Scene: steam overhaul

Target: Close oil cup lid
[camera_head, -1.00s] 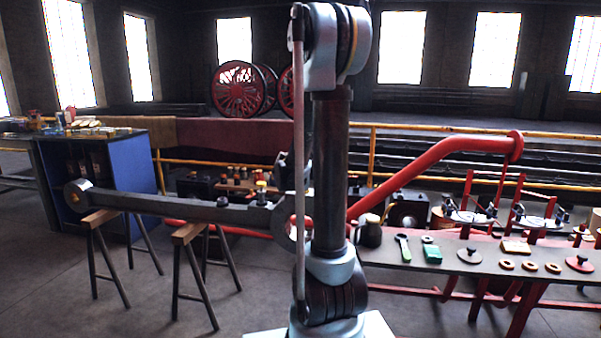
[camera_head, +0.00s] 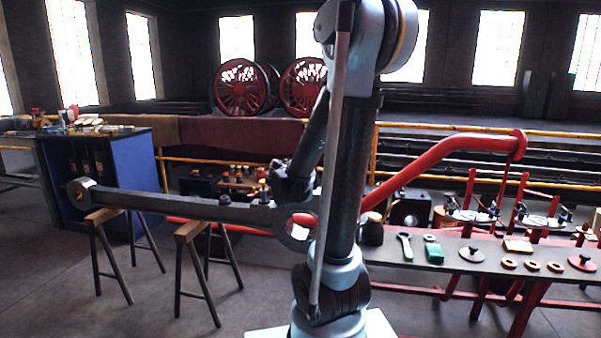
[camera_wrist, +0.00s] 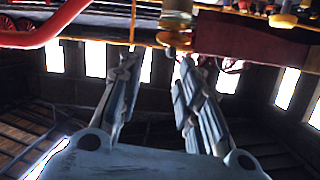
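The long dark steel rod (camera_head: 180,205) lies across two trestles. A small oil cup (camera_head: 264,189) stands on it left of its right-hand ring end, and a dark low fitting (camera_head: 228,201) sits further left. My gripper (camera_head: 277,180) is just right of the cup and slightly above it, partly hidden by my arm. In the wrist view, which looks upside down, my gripper (camera_wrist: 157,62) has its fingers apart with nothing between them. A brass-and-amber cup (camera_wrist: 176,22) shows at the top, just beyond the fingertips. I cannot tell how its lid stands.
A blue cabinet (camera_head: 130,185) stands at left. Open floor lies in front of the trestles.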

